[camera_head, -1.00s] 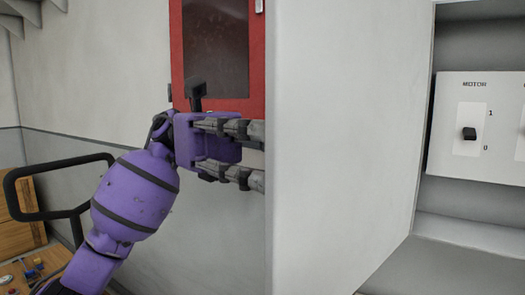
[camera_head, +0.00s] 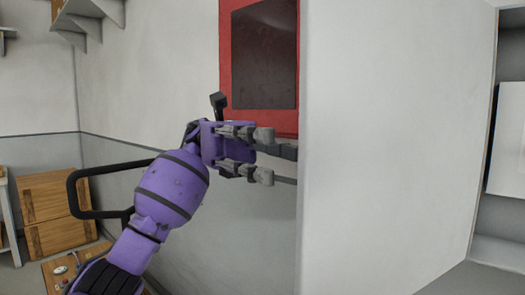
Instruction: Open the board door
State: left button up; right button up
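The board door (camera_head: 390,140) is a large plain light grey panel right of centre. It stands swung out, with the board's recess (camera_head: 495,255) showing past its right side. A white panel (camera_head: 506,140) inside the recess is cut off by the picture's right edge. My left gripper (camera_head: 268,156) is purple with grey fingers. Its two fingers point right and are spread apart with nothing seen between them. In the picture the fingertips end just left of the door's left edge; I cannot tell the depth between them. My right gripper is not in view.
A red-framed dark panel (camera_head: 265,60) is on the wall behind the gripper. A black tubular handle (camera_head: 75,190) is at the left, by wooden boxes (camera_head: 52,205). A low wooden surface with small items (camera_head: 65,268) is at lower left. Shelves (camera_head: 90,12) hang at upper left.

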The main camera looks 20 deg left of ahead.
pick_arm(q)
jog(key=shift+v, duration=1.45)
